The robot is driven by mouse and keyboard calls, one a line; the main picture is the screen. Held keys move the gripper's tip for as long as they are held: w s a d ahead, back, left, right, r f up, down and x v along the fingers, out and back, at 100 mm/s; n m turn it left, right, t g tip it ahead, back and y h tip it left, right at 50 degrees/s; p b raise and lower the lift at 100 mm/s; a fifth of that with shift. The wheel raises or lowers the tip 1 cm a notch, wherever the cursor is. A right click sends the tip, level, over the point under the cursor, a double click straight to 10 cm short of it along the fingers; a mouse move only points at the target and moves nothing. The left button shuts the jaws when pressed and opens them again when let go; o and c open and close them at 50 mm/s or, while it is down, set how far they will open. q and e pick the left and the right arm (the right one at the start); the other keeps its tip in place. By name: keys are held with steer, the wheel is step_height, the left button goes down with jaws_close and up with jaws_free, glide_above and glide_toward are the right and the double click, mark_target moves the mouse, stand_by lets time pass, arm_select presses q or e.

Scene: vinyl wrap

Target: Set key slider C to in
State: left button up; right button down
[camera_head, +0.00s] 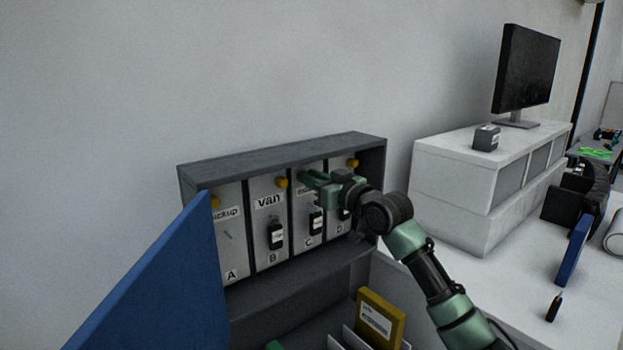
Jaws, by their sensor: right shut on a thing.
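The grey key cabinet (260,150) stands open against the wall, with panels marked A, B, C and D. Panel C (301,228) has a dark key fob (316,220) hanging on it. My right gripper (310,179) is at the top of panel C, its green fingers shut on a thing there. The fingers hide the yellow slider knob of C, so I cannot see whether it is in or out. Yellow knobs show at A (214,202), B (282,183) and D (353,162). My left gripper is out of view.
The blue cabinet door (165,285) swings out at the left. A yellow labelled box (379,318) stands in the lower compartment. My right arm crosses in front of panel D. A white cabinet (465,185) with a monitor (526,68) stands at the right.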

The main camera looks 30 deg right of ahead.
stand_by(0.6)
steer(key=d+b, duration=0.1)
steer(key=d, duration=0.1)
steer(key=d+b, duration=0.1)
steer(key=d, duration=0.2)
steer(key=shift+w+d+f, duration=0.1)
steer(key=shift+w+d, duration=0.1)
steer(key=shift+d, duration=0.15)
steer(key=shift+a+r, duration=0.15)
steer(key=shift+r, duration=0.05)
steer(key=c, duration=1.5)
jaws_free()
steer(key=shift+c, duration=0.2)
steer(key=shift+o, duration=1.3)
steer(key=shift+f, duration=0.1)
steer(key=shift+w+d, duration=0.1)
steer(key=shift+d, duration=0.1)
